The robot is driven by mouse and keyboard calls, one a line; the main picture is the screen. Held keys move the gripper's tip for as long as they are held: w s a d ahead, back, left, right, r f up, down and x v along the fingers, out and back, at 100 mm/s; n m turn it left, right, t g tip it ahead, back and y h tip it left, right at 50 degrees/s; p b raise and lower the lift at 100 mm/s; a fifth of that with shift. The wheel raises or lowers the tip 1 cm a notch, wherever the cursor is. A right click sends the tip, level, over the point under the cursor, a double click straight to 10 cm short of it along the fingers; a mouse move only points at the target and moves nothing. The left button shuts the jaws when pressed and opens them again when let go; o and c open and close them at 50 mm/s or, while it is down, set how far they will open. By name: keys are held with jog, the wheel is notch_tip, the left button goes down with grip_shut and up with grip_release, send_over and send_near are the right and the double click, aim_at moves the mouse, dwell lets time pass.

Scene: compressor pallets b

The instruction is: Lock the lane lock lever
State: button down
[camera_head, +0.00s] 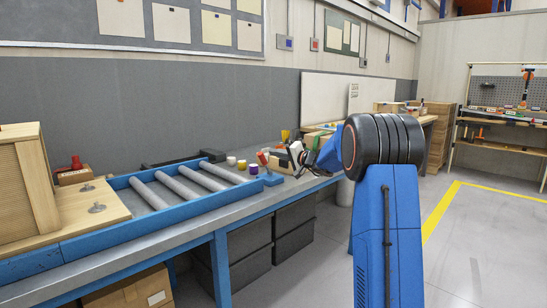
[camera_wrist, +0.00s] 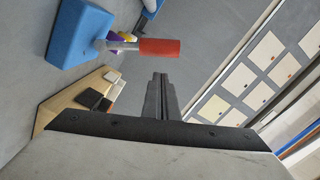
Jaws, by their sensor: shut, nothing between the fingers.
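The lane lock lever has a red handle (camera_head: 263,158) on a blue base (camera_head: 271,179) at the right end of the roller lane. In the head view the handle stands up, tilted a little left. In the tilted wrist view, the red handle (camera_wrist: 161,47) points right from a grey arm on the blue base (camera_wrist: 78,35). My gripper (camera_head: 297,153) is just right of the lever in the head view, apart from it. In the wrist view my gripper (camera_wrist: 159,77) is shut and empty, its tips close to the handle with a gap visible in the picture.
The blue-railed roller lane (camera_head: 120,184) carries a wooden board (camera_head: 100,215) with metal knobs and a wooden crate (camera_head: 25,180) at left.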

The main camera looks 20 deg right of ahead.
jog(key=d+v, duration=0.1)
jog(key=v, duration=0.9)
jog(key=shift+d+r, duration=0.25)
jog(key=shift+r, duration=0.2)
jog(key=shift+w, duration=0.1)
jog(key=s+a+f+n+g, duration=0.3)
jog(key=s+a+g, duration=0.1)
jog(key=s+a, duration=0.85)
jog(key=s+a+f+n+g, duration=0.25)
jog(key=s+a+g, duration=0.25)
jog(key=s+a, duration=0.8)
jog(key=s+a+f+n+g+h, duration=0.15)
jog(key=s+f, duration=0.25)
jog(key=s, duration=0.4)
jog(key=s+a+f+g+h, duration=0.1)
jog(key=s+a+f, duration=0.15)
jog(key=s, duration=0.45)
jog(key=s+d+f+h, duration=0.2)
jog(key=s+f, duration=0.2)
jog(key=s, duration=0.3)
jog(key=s+d+f+n+h, duration=0.1)
jog(key=s+d+f+h, duration=0.1)
jog(key=s, duration=0.5)
jog(key=shift+d+f, duration=0.75)
jog(key=shift+f, duration=0.15)
